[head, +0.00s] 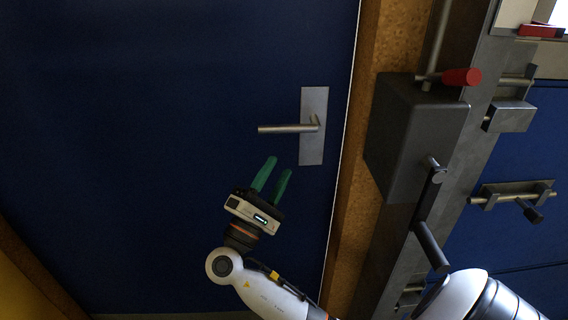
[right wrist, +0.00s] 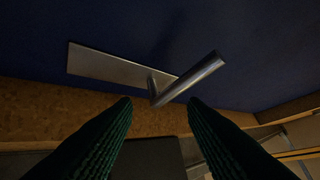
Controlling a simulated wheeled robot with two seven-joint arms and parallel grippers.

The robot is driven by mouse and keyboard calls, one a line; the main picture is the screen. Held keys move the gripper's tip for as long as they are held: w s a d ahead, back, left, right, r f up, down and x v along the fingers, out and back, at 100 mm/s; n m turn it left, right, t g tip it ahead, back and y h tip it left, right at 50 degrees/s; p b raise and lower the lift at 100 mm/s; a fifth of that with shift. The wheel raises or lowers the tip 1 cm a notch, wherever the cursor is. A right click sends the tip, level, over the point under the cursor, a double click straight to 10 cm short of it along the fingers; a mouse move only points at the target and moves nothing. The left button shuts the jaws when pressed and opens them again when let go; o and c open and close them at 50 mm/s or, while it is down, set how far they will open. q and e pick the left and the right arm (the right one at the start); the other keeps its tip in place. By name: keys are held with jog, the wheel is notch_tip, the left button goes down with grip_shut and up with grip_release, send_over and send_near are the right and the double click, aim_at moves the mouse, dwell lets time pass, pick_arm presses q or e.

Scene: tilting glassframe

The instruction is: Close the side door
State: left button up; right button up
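The side door (head: 150,130) is a large dark blue panel filling the left and middle of the head view. It also fills the top of the right wrist view (right wrist: 110,25). Its silver lever handle (head: 287,128) sits on a metal plate near the door's right edge. My right gripper (head: 279,166) is open and empty, just below the handle and apart from it. In the right wrist view the handle (right wrist: 190,78) is ahead, above the gap between the two green fingers (right wrist: 160,105). My left gripper is not in view.
A cork-like frame strip (head: 350,210) runs along the door's right edge. Right of it stand a grey metal box (head: 415,135), a lever with a red knob (head: 460,77), and a blue panel with a metal latch (head: 513,196). The door's left area is clear.

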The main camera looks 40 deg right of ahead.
jog(key=b+v, duration=0.1)
jog(key=v, duration=0.6)
jog(key=shift+a, duration=0.2)
